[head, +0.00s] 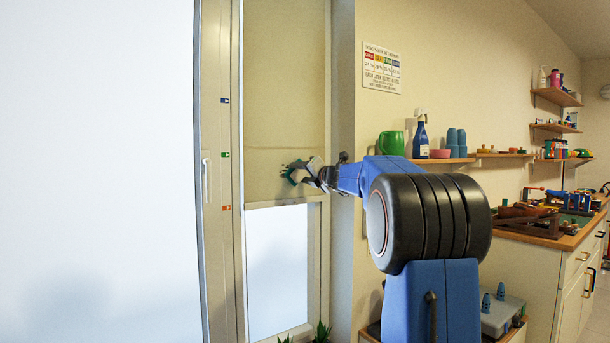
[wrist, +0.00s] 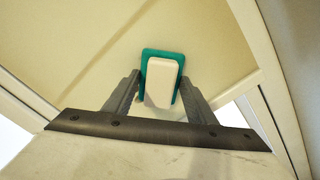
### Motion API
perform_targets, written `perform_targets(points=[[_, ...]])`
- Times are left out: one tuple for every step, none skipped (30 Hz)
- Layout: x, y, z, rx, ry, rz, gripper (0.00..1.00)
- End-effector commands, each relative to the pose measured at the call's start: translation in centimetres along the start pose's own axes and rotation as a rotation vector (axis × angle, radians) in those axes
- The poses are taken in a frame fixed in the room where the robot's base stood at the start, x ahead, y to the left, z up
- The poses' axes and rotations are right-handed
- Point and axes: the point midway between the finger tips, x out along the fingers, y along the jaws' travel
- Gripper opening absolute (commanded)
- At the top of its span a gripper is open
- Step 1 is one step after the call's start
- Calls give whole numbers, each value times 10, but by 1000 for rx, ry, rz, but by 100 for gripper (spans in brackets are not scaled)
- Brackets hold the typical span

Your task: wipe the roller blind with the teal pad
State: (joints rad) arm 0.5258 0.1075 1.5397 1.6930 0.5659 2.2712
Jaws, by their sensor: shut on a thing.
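The roller blind (head: 284,95) is a beige sheet drawn partway down the narrow window, and it also fills the upper part of the wrist view (wrist: 70,40). My gripper (head: 305,172) is at the lower part of the blind. In the wrist view my gripper (wrist: 160,95) is shut on the white block-shaped handle of the teal pad (wrist: 149,54). The teal pad (head: 290,171) shows as a small teal patch beside the fingers in the head view. Its face is towards the blind; I cannot tell whether it touches. The handle hides most of the pad.
The blind's bottom bar (head: 283,202) lies just below my gripper, with bright glass (head: 276,270) under it. The window frame (head: 342,100) stands close on the right. A wall shelf (head: 465,158) with a green mug, spray bottle and cups is further right.

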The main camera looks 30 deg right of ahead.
Motion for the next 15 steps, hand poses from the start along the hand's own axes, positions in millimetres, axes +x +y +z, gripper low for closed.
perform_targets(points=[[0, 1, -1, 0, 1, 1, 33], [0, 2, -2, 0, 1, 1, 33], [0, 3, -3, 0, 1, 1, 33], [0, 4, -4, 0, 1, 1, 33], [0, 5, -6, 0, 1, 1, 33], [0, 6, -8, 0, 1, 1, 33], [0, 8, -9, 0, 1, 1, 33], [0, 9, -11, 0, 1, 1, 33], [0, 11, -13, 1, 2, 1, 33], [0, 12, -15, 1, 2, 1, 33], [0, 14, -16, 0, 1, 1, 33], [0, 16, -18, 0, 1, 1, 33], [-1, 18, -20, 0, 1, 1, 33], [-1, 19, -21, 0, 0, 1, 33], [-1, 21, -23, 0, 0, 1, 33]])
